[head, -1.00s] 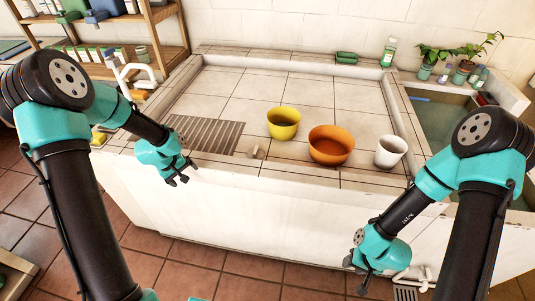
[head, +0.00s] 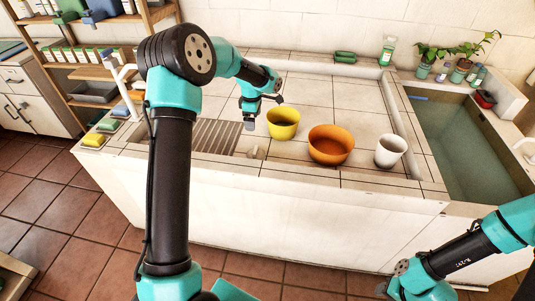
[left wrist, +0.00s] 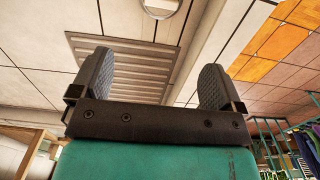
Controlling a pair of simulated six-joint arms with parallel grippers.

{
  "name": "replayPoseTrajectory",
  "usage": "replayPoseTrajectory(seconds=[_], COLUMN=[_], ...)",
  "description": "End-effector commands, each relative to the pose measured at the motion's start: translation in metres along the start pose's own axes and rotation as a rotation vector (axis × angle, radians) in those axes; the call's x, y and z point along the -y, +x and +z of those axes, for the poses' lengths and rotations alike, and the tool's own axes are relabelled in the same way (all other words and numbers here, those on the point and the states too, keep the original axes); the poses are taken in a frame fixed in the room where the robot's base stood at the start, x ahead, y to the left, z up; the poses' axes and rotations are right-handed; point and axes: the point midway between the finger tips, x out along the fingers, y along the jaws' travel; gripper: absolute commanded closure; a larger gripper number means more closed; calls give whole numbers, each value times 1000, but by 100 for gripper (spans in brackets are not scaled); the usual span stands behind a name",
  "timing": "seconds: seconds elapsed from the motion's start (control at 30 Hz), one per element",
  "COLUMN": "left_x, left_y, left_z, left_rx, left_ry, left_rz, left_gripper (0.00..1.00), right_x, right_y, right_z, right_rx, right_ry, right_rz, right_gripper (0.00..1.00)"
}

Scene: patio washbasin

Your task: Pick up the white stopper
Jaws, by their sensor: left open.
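The white stopper (head: 254,152) is a small pale piece. It lies on the tiled counter near its front edge, beside the right end of the ribbed drainboard. It also shows in the left wrist view (left wrist: 160,8), cut by the top edge. My left gripper (head: 264,112) is above the counter, behind the stopper and by the yellow bowl. Its jaws are open and empty; the left wrist view shows the gap between them (left wrist: 155,90). My right gripper (head: 388,290) is low in front of the counter at the bottom edge, with its fingers mostly hidden.
A yellow bowl (head: 283,124), an orange bowl (head: 330,144) and a white cup (head: 390,151) stand in a row right of the stopper. The ribbed drainboard (head: 208,137) is on the left. A water basin (head: 460,150) is at the right.

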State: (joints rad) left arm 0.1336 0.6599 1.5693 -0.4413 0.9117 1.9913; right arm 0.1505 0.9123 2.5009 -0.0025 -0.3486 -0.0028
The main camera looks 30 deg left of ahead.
Motion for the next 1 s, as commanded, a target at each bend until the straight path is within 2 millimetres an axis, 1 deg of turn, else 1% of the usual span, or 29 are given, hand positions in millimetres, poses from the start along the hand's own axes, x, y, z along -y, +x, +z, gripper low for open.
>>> replayPoseTrajectory(seconds=[0.33, 0.47, 0.57, 1.0], left_x=[0, 0, 0, 0], left_y=[0, 8, 20, 95], left_z=[1, 1, 1, 1], left_rx=[-3, -3, -3, -3], left_ry=[-10, -10, -10, -9], left_rz=[-2, -3, -4, -4], left_gripper=[6, 6, 6, 6], right_x=[0, 0, 0, 0], right_y=[0, 0, 0, 0], right_z=[0, 0, 0, 0], right_rx=[0, 0, 0, 0], right_ry=[-1, 0, 0, 0], right_rz=[0, 0, 0, 0], right_gripper=[57, 57, 57, 57])
